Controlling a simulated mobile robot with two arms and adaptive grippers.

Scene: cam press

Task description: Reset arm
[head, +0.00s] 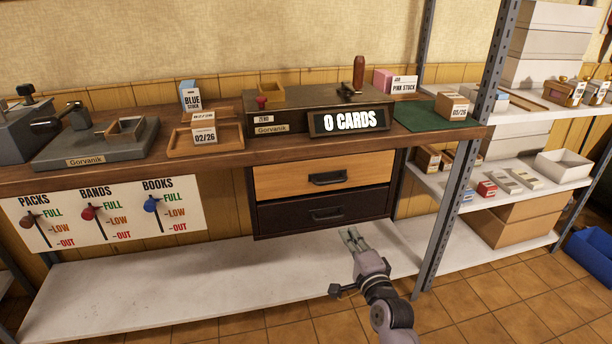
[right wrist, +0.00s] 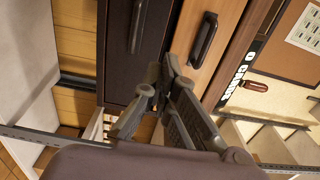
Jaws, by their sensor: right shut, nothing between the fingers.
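My right gripper (head: 352,236) is in front of the workbench, low and just below the dark lower drawer (head: 322,212). Its fingers are together and hold nothing. In the right wrist view the gripper (right wrist: 155,88) points toward the drawers, with the dark drawer (right wrist: 128,50) and the wooden upper drawer (right wrist: 205,45) beyond it. Both drawers look shut. In the head view the wooden upper drawer (head: 300,180) sits above the dark one. My left gripper is not in view.
The bench (head: 225,157) carries presses, a "0 CARDS" sign (head: 350,121) and stock boxes. A lower shelf (head: 160,285) is mostly bare. A grey post (head: 465,160) and shelves with boxes stand to the right. A lever board (head: 105,213) hangs at left.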

